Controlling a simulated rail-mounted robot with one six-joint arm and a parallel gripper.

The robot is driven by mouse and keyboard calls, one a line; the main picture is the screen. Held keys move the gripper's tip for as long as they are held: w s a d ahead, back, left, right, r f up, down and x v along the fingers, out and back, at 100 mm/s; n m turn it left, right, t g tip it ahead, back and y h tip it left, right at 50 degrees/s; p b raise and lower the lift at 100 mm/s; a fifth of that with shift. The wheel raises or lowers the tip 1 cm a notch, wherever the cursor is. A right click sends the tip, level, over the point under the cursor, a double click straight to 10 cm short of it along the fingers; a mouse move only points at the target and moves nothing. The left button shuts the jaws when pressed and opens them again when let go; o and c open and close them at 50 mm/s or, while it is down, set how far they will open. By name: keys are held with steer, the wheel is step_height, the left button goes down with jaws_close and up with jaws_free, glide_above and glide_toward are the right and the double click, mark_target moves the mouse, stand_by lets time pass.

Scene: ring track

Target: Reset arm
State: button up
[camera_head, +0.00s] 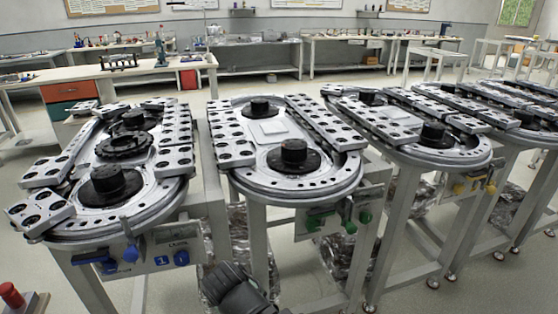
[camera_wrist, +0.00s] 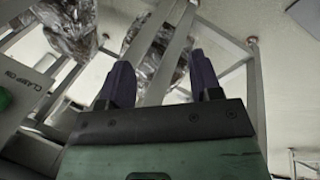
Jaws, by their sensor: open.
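My gripper (camera_wrist: 162,85) shows in the wrist view with its two dark purple fingers spread apart and nothing between them. Behind the fingers are grey metal table legs and crumpled silvery wrapping. In the head view a dark part of my arm (camera_head: 238,290) is at the bottom centre, low in front of the ring tracks; the fingertips cannot be made out there. The nearest ring track (camera_head: 110,215) is at the left, and a second ring track (camera_head: 300,190) is in the middle.
More ring tracks (camera_head: 440,155) stand in a row to the right. Blue knobs (camera_head: 181,258) and green knobs (camera_head: 350,227) stick out from the track fronts. A red knob (camera_head: 11,295) is at the lower left. Workbenches (camera_head: 130,68) line the back. Bare floor (camera_head: 470,285) shows at the lower right.

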steer(key=w+d+m+g+y, duration=0.1)
steer(key=w+d+m, duration=0.15)
steer(key=d, duration=0.55)
steer(key=w+d+f+m+g, duration=0.1)
steer(key=d+m, duration=0.3)
steer(key=d, duration=0.4)
steer(key=w+d+m+g+y, duration=0.15)
steer(key=d+m, duration=0.25)
steer(key=d, duration=0.5)
step_height(320, 180, up, 24)
steer(key=a+p, duration=0.1)
steer(key=p, duration=2.2)
steer(key=shift+w+f+n+p, duration=0.2)
steer(key=shift+w+n+p, duration=0.1)
steer(key=shift+n+p, duration=0.05)
